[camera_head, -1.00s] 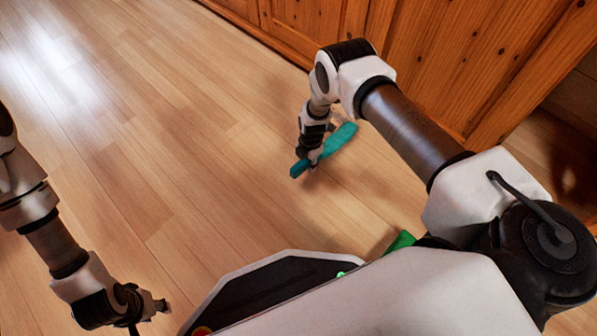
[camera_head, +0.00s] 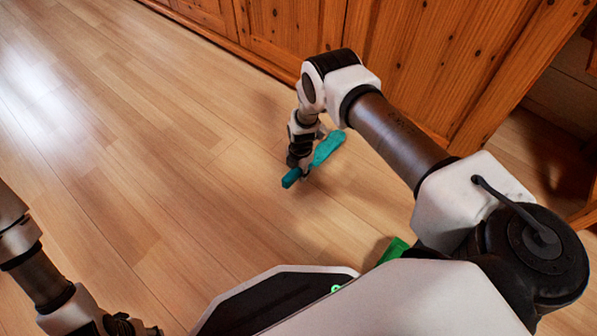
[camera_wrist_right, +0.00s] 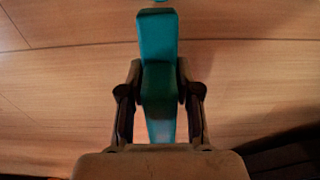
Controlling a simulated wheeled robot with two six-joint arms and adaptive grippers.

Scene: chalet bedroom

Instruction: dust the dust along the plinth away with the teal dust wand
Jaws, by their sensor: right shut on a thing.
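The teal dust wand (camera_head: 328,147) is held low over the wooden floor, its broad end up and right in the head view. My right gripper (camera_head: 302,165) is shut around the wand near its lower-left end. In the right wrist view the wand (camera_wrist_right: 157,38) stands between the two fingers (camera_wrist_right: 160,90). The plinth (camera_head: 222,40) runs along the foot of the pine cabinet, beyond the gripper. I cannot make out any dust on it. My left gripper (camera_head: 138,326) is at the bottom left edge, partly cut off, its jaws unclear.
The pine cabinet (camera_head: 285,40) fills the top and upper right. Open wooden floor (camera_head: 150,150) lies left of the right arm. A bright green piece (camera_head: 394,250) shows beside my base; I cannot tell what it is. A darker recess (camera_head: 550,130) is at the right.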

